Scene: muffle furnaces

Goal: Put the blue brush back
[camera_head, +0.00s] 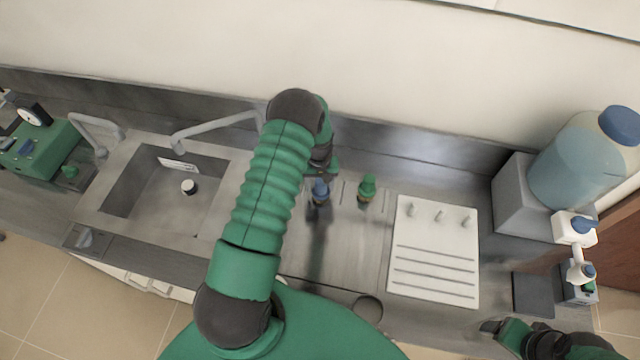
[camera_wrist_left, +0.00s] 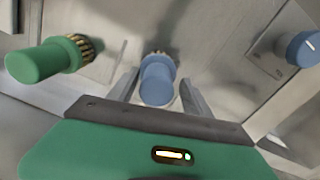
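The blue brush (camera_head: 320,190) stands on the steel counter just in front of my left gripper (camera_head: 328,172), which my forearm partly hides. In the left wrist view the blue brush (camera_wrist_left: 157,82) lies between the two fingertips of my left gripper (camera_wrist_left: 160,90), handle toward the camera. Small gaps show on both sides, so the fingers look open around it. The green brush (camera_head: 367,188) stands to its right, and shows at the left of the wrist view (camera_wrist_left: 45,60). My right gripper (camera_head: 492,328) is at the lower right, far from the brushes; its opening is unclear.
A white pegged rack (camera_head: 435,262) lies right of the brushes. The sink (camera_head: 165,210) with its tap (camera_head: 215,125) is to the left. A large blue-capped bottle (camera_head: 580,160) stands at right. A blue knob-like thing (camera_wrist_left: 297,48) shows at the wrist view's right.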

